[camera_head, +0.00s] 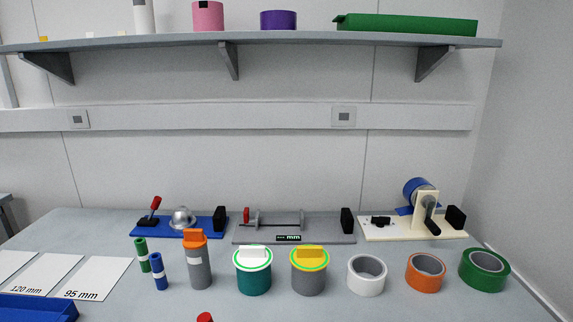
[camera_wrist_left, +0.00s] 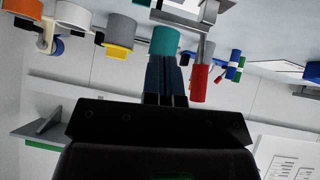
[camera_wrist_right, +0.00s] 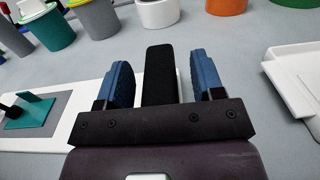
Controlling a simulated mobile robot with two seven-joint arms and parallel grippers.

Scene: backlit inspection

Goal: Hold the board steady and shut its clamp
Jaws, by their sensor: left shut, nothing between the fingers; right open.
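In the right wrist view a white board (camera_wrist_right: 60,97) has a grey patch and a teal plate (camera_wrist_right: 30,112) on it. A black upright block (camera_wrist_right: 158,72) stands at its right end. My right gripper (camera_wrist_right: 165,68) is open, with one blue finger on each side of the block and a gap to each. In the left wrist view a red clamp handle (camera_wrist_left: 199,83) sits on a grey metal bar (camera_wrist_left: 207,45). My left gripper (camera_wrist_left: 166,60) is shut and empty, just beside the handle. A red tip (camera_head: 205,317) shows at the head view's bottom edge. Neither gripper shows there.
Behind stand a teal jar (camera_head: 253,275), grey jars and tape rolls (camera_head: 367,275). A blue board (camera_head: 190,229), a grey board (camera_head: 325,236) and a cream board (camera_head: 390,233) line the wall. A white tray (camera_wrist_right: 290,85) lies right of my right gripper.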

